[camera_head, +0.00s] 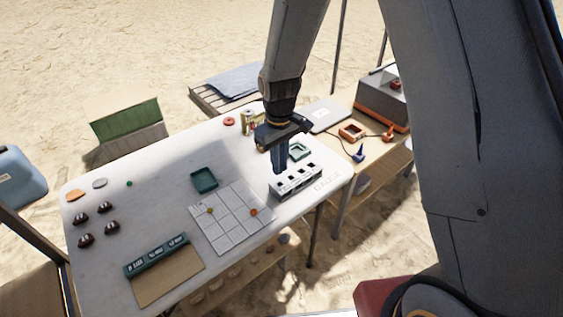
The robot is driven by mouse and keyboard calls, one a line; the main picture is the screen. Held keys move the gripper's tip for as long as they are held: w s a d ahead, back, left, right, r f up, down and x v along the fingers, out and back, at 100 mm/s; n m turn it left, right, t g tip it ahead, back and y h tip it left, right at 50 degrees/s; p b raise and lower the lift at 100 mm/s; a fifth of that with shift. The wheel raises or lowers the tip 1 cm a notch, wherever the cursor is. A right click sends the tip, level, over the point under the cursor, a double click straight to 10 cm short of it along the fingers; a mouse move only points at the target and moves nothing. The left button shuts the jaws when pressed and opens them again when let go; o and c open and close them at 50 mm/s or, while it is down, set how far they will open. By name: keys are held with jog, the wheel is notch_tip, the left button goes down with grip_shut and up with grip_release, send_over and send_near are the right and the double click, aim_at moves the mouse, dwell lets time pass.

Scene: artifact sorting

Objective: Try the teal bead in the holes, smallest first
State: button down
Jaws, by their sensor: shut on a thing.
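My gripper (281,172) points down at the left end of the white gauge block (299,187), which has a row of dark holes in its top. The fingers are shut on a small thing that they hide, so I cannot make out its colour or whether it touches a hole. The word GAUGE is printed on the table beside the block. A small green bead (129,184) lies at the table's left; I cannot tell if it is teal.
The white table (150,215) holds a pale grid mat (230,226) with small orange beads, a dark green tray (204,180), a lighter green tray (299,151), a labelled green rack (156,255) and several dark brown pieces (82,217). A wooden side table (375,153) stands right.

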jog(key=shift+f+b, duration=1.4)
jog(key=shift+f, duration=0.8)
jog(key=shift+f+p, duration=0.15)
jog(key=shift+p, duration=0.25)
dwell(0.9)
jog(key=c, duration=1.3)
grip_release()
jog(key=shift+r+p, duration=2.3)
jog(key=shift+r, duration=0.75)
jog(key=shift+d, duration=0.1)
